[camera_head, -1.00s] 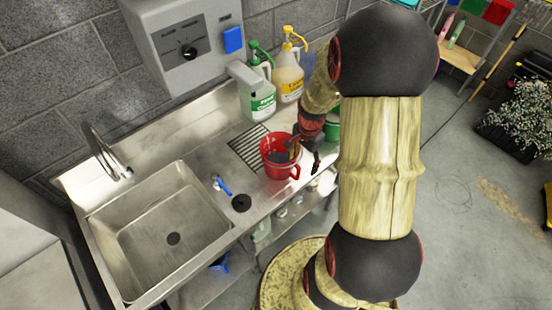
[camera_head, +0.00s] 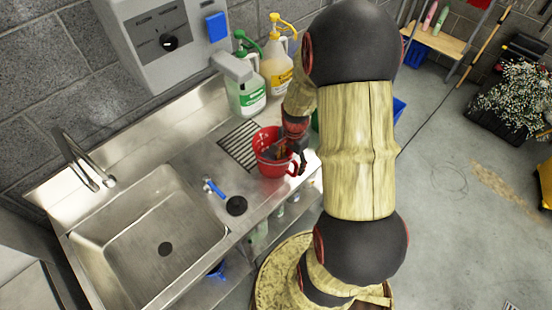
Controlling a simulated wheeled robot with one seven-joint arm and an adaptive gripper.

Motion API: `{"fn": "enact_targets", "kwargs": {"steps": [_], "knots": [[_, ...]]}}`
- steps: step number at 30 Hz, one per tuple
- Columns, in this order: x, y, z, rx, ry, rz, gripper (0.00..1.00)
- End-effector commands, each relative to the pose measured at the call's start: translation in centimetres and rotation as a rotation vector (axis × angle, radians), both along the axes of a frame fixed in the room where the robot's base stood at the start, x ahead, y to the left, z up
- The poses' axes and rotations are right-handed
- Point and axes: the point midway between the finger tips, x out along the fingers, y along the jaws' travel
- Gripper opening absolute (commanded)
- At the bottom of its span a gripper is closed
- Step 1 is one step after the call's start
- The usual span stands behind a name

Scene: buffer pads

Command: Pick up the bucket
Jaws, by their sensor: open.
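The red bucket (camera_head: 266,163) stands upright on the steel counter, right of the sink and in front of the drain grate. Its handle is on its right side. My gripper (camera_head: 288,158) is open at the bucket's right rim, near the handle. One finger appears to reach over the opening and the other lies outside by the handle. I cannot tell whether the fingers touch the bucket. My arm hides part of the counter to the right.
A steel sink (camera_head: 150,235) with a faucet (camera_head: 85,165) lies to the left.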

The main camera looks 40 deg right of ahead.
Motion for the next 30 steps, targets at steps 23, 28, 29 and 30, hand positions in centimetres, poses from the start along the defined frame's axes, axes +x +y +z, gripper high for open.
{"fn": "enact_targets", "kwargs": {"steps": [23, 28, 29, 30], "knots": [[-0.5, -0.1, -4.8, -0.001, -0.001, 0.0, 0.58], [-0.5, -0.1, -4.8, -0.001, -0.001, 0.0, 0.49], [-0.5, -0.1, -4.8, -0.001, -0.001, 0.0, 0.47], [-0.5, -0.1, -4.8, -0.001, -0.001, 0.0, 0.45]]}}
